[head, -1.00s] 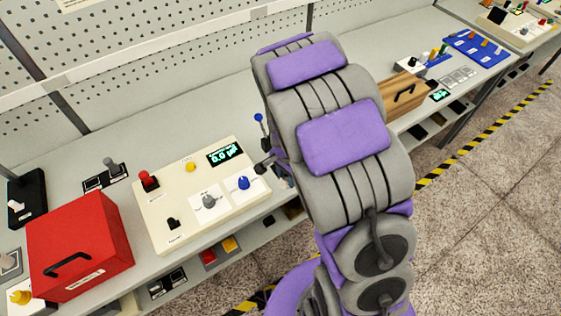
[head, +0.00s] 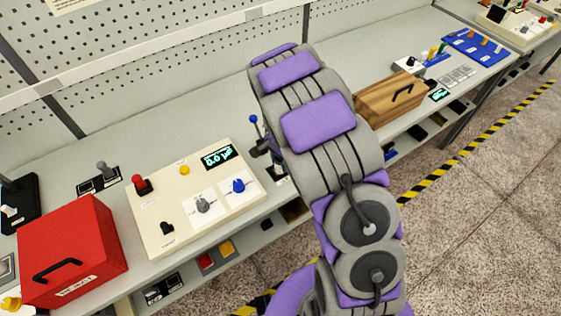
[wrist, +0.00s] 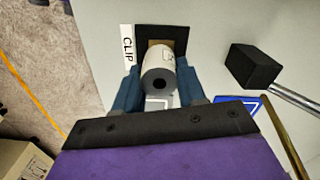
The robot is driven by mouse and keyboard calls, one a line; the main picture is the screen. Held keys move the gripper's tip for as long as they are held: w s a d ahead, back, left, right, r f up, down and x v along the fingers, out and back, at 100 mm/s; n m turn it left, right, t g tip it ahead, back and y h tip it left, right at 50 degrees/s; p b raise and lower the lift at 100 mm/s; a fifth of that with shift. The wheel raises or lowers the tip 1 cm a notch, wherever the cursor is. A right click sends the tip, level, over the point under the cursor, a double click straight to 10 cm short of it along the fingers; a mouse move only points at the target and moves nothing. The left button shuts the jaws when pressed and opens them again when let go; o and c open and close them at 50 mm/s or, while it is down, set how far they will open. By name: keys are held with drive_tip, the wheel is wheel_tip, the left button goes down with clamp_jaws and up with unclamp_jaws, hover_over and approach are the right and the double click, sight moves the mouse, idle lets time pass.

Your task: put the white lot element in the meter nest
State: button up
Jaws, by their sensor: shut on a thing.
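In the wrist view a white cylinder (wrist: 158,62) with a dark hole in its near end, apparently the white lot element, sits between the two blue fingers of my gripper (wrist: 158,82). The gripper is shut on it. Beyond it is a black square holder (wrist: 177,36) with a tan middle, beside a "CLIP" label. I cannot tell whether the cylinder touches the holder. In the head view my arm hides most of the gripper and the cylinder. The cream meter panel (head: 150,232) with a lit display (head: 217,157) stands left of my arm; its nest is not clearly identifiable.
A red box (head: 70,245) stands left of the meter panel, and a wooden box (head: 392,98) stands right of my arm. A blue-knobbed lever (head: 254,122) rises near the gripper. In the wrist view a black block (wrist: 252,66) with a metal rod is close on the right.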

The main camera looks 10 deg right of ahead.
drive_tip(key=shift+a, duration=0.5)
drive_tip(key=o, duration=0.8)
drive_tip(key=shift+a, duration=0.25)
drive_tip(key=shift+o, duration=1.4)
drive_tip(key=shift+d, duration=0.6)
